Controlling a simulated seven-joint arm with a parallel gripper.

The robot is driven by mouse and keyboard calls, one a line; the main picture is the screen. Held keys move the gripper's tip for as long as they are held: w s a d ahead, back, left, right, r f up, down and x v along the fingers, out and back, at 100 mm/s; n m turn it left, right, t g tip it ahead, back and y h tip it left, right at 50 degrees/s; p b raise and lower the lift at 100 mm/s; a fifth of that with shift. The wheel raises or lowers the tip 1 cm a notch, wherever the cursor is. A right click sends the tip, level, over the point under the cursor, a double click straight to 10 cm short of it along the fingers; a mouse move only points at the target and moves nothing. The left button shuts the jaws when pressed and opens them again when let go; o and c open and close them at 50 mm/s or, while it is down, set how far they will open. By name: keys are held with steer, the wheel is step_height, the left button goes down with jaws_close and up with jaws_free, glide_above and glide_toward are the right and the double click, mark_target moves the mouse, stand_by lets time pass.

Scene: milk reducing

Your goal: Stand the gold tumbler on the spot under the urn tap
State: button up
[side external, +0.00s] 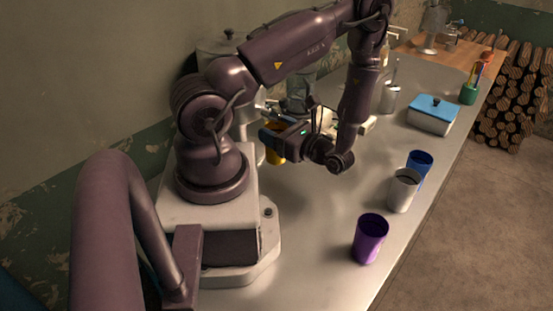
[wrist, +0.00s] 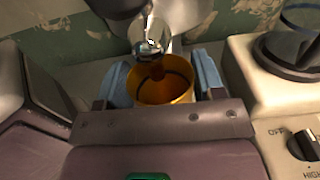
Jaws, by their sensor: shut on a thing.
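The gold tumbler (wrist: 163,86) is between the blue-padded fingers of my gripper (wrist: 160,88), which is shut on it. In the wrist view it looks upright, with its open mouth facing the camera. A shiny metal tap (wrist: 149,40) is just above and behind the tumbler's mouth, overlapping its far rim in the picture. In the side view the tumbler (side external: 274,156) shows only partly beside my gripper (side external: 268,140). The urn (side external: 217,50) is partly hidden behind my arm. The spot under the tap and the tumbler's base are hidden.
An appliance with a dial (wrist: 305,145) stands close to the right of my gripper. A purple tumbler (side external: 370,238), a white tumbler (side external: 403,190) and a blue tumbler (side external: 420,160) stand along the counter's right edge. A blue-lidded box (side external: 433,115) stands farther back. The counter (side external: 310,225) is clear in front.

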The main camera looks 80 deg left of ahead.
steer(key=shift+f, duration=2.15)
steer(key=shift+f, duration=0.1)
steer(key=o, duration=0.9)
steer(key=shift+o, duration=0.2)
